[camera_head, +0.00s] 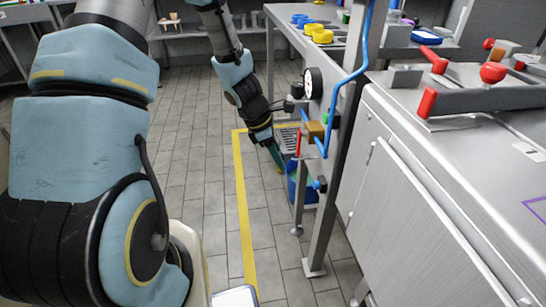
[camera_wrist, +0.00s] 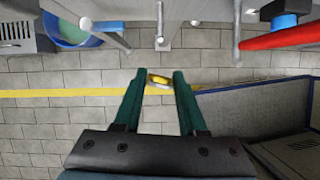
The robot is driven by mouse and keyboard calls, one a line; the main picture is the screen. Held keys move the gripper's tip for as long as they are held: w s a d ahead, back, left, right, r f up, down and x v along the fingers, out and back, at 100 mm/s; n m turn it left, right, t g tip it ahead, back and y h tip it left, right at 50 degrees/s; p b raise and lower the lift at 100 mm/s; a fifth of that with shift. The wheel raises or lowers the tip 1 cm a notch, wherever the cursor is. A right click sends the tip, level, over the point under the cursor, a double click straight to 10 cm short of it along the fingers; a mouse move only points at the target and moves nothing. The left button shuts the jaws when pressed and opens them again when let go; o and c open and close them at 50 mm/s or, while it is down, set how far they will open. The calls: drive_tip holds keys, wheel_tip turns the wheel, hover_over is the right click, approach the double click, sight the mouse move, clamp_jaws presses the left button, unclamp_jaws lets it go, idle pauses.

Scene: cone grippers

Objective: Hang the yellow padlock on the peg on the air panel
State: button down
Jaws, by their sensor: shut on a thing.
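My gripper (camera_wrist: 158,80) has two green fingers, shut on the yellow padlock (camera_wrist: 157,79), which sits between the fingertips in the wrist view. In the head view my gripper (camera_head: 278,160) points down beside the air panel, left of its upright; the padlock cannot be made out there. The air panel carries a round gauge (camera_head: 313,83), a blue hose (camera_head: 350,80) and a brass-coloured block (camera_head: 316,130). In the wrist view a metal rod (camera_wrist: 160,25) lies ahead of the fingertips, apart from the padlock. I cannot tell whether it is the peg.
A blue bucket (camera_head: 300,185) stands on the floor behind the panel's post; it also shows in the wrist view (camera_wrist: 62,28). A red bar (camera_wrist: 285,37) is at the upper right there. A steel bench (camera_head: 440,150) fills the right. Tiled floor (camera_head: 195,150) lies open to the left.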

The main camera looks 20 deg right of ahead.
drive_tip(key=shift+s+d+f+p, duration=0.1)
drive_tip(key=shift+s+d+f, duration=0.1)
drive_tip(key=shift+d, duration=0.7)
drive_tip(key=shift+s+d+f+p, duration=0.1)
drive_tip(key=shift+d+f, duration=0.05)
drive_tip(key=shift+d, duration=0.7)
drive_tip(key=shift+s+d+f+p, duration=0.1)
drive_tip(key=shift+d+f, duration=0.1)
drive_tip(key=shift+d, duration=0.7)
drive_tip(key=shift+s+d, duration=0.1)
drive_tip(key=shift+d, duration=0.15)
drive_tip(key=shift+c, duration=2)
unclamp_jaws()
drive_tip(key=shift+a+r, duration=0.2)
drive_tip(key=shift+r, duration=0.2)
drive_tip(key=w+a+b, duration=0.1)
drive_tip(key=w+a, duration=0.2)
drive_tip(key=a, duration=0.9)
drive_tip(key=s+a+r+m+t+y, duration=0.1)
drive_tip(key=s+a+r+m+y, duration=0.15)
drive_tip(key=a+r+m, duration=0.65)
drive_tip(key=s+a+r+m+t+y, duration=0.2)
drive_tip(key=s+a+r+m, duration=0.2)
drive_tip(key=a+r+m, duration=0.45)
wheel_tip(320, 180, up, 14)
drive_tip(key=a+p, duration=0.2)
drive_tip(key=p, duration=1.3)
drive_tip(key=shift+n, duration=0.45)
